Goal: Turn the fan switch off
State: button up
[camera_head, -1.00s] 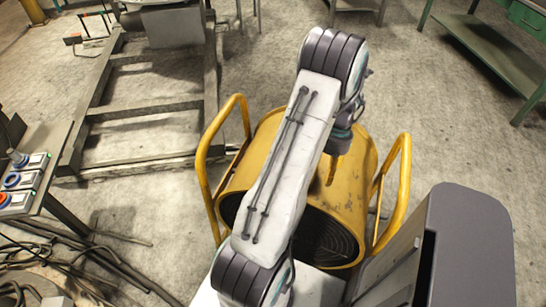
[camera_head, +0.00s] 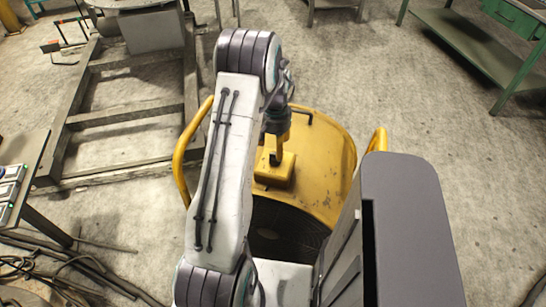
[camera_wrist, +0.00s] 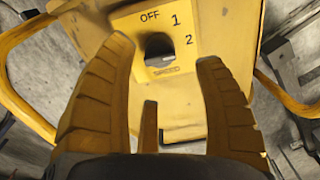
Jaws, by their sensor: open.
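The yellow drum fan (camera_head: 325,165) stands on the floor in front of me, its dark grille partly hidden by my arm. Its yellow switch box (camera_head: 270,176) is on top. In the wrist view, the switch panel (camera_wrist: 197,20) shows the marks OFF, 1 and 2. A dark round switch knob (camera_wrist: 158,46) sits below OFF; which mark it points to I cannot tell. My gripper (camera_wrist: 165,52) is open, with its yellow fingers on either side of the knob in the picture. It also shows above the box in the head view (camera_head: 280,150). Contact is not clear.
Yellow tube handles (camera_head: 190,150) rise on both sides of the fan. A metal frame (camera_head: 125,110) lies at left, near a table edge with control buttons (camera_head: 10,185). A green workbench (camera_head: 470,50) stands at top right. Cables lie at lower left.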

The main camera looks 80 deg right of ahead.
aim_at(275, 154)
jog(key=shift+f+p, duration=0.4)
jog(key=shift+f, duration=2.75)
jog(key=shift+c, duration=0.2)
jog(key=c, duration=1.2)
